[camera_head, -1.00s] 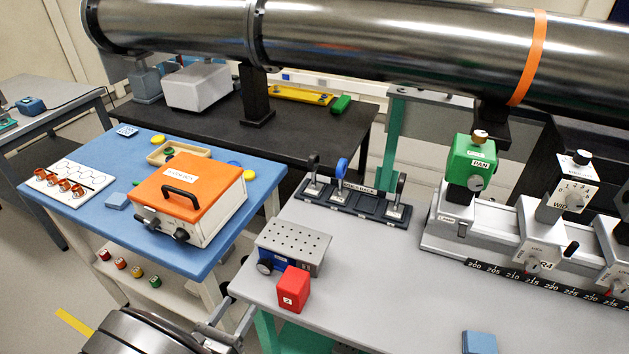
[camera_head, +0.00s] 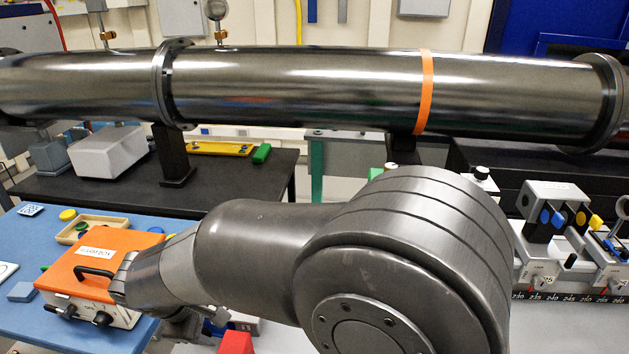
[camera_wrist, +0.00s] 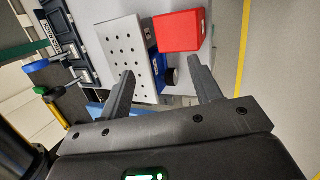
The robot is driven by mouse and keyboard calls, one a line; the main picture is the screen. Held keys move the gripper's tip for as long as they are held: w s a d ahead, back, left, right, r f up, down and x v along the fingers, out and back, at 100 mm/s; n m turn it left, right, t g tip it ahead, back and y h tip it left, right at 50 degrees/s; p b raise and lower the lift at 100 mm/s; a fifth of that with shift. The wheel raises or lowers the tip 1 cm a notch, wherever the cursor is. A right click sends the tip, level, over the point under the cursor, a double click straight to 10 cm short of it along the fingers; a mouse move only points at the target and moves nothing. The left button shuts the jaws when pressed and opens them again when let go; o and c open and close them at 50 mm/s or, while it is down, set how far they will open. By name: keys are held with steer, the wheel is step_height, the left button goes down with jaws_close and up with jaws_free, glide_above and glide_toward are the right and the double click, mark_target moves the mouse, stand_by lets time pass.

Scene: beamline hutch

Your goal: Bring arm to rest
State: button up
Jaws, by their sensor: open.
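My gripper (camera_wrist: 160,92) shows in the wrist view with its two fingers wide apart and nothing between them. Beyond the fingertips are a perforated metal block (camera_wrist: 122,50) and a red block (camera_wrist: 180,31); the fingers look apart from both. In the head view my arm (camera_head: 290,265) is folded across the middle of the picture and reaches toward the lower left. The gripper itself cannot be made out there, being hidden behind or below the arm.
An orange-lidded box (camera_head: 95,268) stands on the blue table (camera_head: 30,325), close to the arm in the picture. The red block (camera_head: 236,343) shows below the arm. A long steel pipe (camera_head: 300,90) crosses behind. Rail-mounted devices (camera_head: 555,215) stand at right.

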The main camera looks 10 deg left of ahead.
steer(key=w+d+r+m, duration=0.2)
steer(key=d+r+m, duration=0.3)
steer(key=d, duration=0.7)
steer(key=w+d+r+m, duration=0.3)
steer(key=d+r+m, duration=0.15)
steer(key=d, duration=0.75)
steer(key=s+d+r+m+y, duration=0.1)
steer(key=s+d+m, duration=0.3)
steer(key=d, duration=0.4)
steer(key=s+d+r+m+t+y, duration=0.1)
steer(key=s+d+r+m, duration=0.1)
steer(key=s+d+m, duration=0.3)
steer(key=d, duration=0.4)
steer(key=shift+s, duration=0.3)
